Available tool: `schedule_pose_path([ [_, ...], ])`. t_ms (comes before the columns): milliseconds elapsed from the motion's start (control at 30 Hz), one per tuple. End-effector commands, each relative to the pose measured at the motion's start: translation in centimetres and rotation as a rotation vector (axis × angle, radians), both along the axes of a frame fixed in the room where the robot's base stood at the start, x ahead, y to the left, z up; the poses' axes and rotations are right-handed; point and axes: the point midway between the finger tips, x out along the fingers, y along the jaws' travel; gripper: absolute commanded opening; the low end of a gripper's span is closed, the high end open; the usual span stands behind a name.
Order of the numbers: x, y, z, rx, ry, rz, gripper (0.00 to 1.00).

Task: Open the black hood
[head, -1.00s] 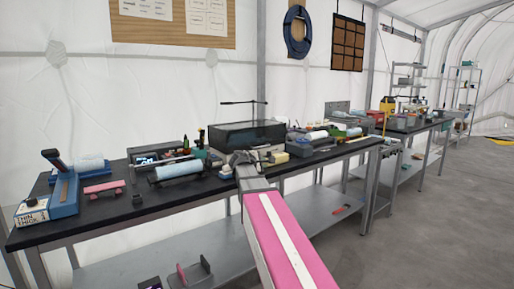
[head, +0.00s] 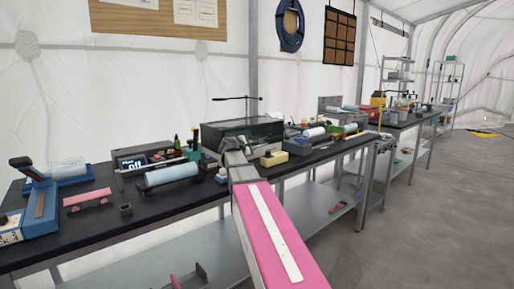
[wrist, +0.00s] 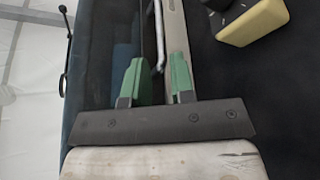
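The black hood (head: 250,132) is a dark, see-through box cover on the black bench top. It looks closed. In the wrist view the hood (wrist: 100,65) fills the left side as a dark panel, with a thin metal handle (wrist: 159,35) along its front edge. My gripper (wrist: 160,85) has green fingertips set apart, with a gap between them. The end of the handle shows in that gap; I cannot tell whether either finger touches it. In the head view my gripper is at the hood's front, mostly hidden by my pink arm.
A yellow block (head: 274,158) lies right of the hood, and it also shows in the wrist view (wrist: 253,22). A blue roll (head: 172,174) and a device with a lit display (head: 133,162) stand to the left. The floor (head: 420,210) on the right is clear.

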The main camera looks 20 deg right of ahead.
Motion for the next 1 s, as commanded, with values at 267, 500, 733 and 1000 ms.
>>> schedule_pose_path([
  [267,3.2,-3.6,-1.1,0.001,0.001,-0.001,0.23],
  [500,4.3,-5.1,-1.5,0.001,-0.001,0.001,0.23],
  [733,4.4,-5.3,-1.6,0.001,-0.001,0.001,0.23],
  [1000,4.4,-5.3,-1.6,0.001,0.001,0.0,0.0],
])
